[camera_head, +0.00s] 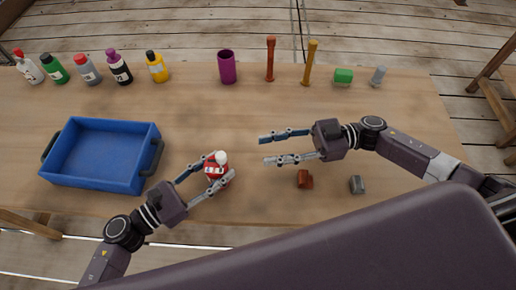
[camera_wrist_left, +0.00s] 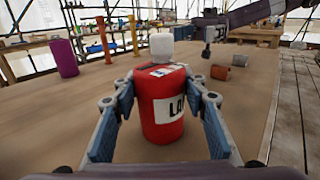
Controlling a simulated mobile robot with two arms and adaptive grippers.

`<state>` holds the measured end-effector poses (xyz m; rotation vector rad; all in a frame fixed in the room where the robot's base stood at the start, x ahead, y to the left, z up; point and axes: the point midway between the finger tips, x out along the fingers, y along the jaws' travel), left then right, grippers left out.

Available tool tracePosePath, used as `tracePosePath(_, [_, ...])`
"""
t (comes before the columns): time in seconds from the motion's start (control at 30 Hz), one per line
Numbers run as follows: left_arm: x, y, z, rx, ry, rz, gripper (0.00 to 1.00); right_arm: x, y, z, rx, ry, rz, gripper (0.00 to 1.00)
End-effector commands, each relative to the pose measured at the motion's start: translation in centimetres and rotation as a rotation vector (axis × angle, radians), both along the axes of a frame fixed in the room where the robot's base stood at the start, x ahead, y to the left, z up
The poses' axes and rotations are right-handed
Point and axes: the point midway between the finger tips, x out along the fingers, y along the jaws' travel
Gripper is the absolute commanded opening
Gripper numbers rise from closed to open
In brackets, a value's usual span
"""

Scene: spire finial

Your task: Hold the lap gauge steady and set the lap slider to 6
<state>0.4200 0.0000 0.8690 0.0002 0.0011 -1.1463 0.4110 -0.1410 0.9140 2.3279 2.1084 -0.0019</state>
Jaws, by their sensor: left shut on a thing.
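The lap gauge (camera_head: 217,168) is a red cylinder with a white label reading "LA" and a white knob on top, upright on the table. It fills the middle of the left wrist view (camera_wrist_left: 162,112). A strip with small marks lies on its top in front of the white knob (camera_wrist_left: 161,45); I cannot read the setting. My left gripper (camera_head: 208,178) is shut on the gauge, one finger on each side. My right gripper (camera_head: 285,148) is open and empty above the table, right of the gauge, fingers pointing left.
A blue tray (camera_head: 103,154) stands at left. Several bottles (camera_head: 119,68), a purple cup (camera_head: 227,67), two tall posts (camera_head: 270,59) and a green block (camera_head: 343,76) line the back. A brown piece (camera_head: 304,179) and grey piece (camera_head: 357,185) lie near the front edge.

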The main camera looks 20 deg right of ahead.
Motion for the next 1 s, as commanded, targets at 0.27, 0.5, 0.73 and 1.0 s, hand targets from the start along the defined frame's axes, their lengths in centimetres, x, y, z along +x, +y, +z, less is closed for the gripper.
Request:
tracePosePath(0.27, [0.0,0.0,-0.1,0.001,0.000,0.000,0.12,0.0,-0.2,0.0,0.001,0.000,0.000,0.36])
tracePosePath(0.5, [0.0,0.0,-0.1,0.001,0.000,0.000,0.53,0.0,-0.2,0.0,0.001,0.000,0.000,0.36])
tracePosePath(0.73, [0.0,0.0,0.0,0.001,0.000,0.000,0.60,0.0,-0.1,0.0,0.001,0.000,0.000,0.36])
tracePosePath(1.0, [-0.5,1.3,-0.1,0.003,0.001,0.001,0.60,0.0,-0.1,0.0,0.001,0.000,0.000,0.36])
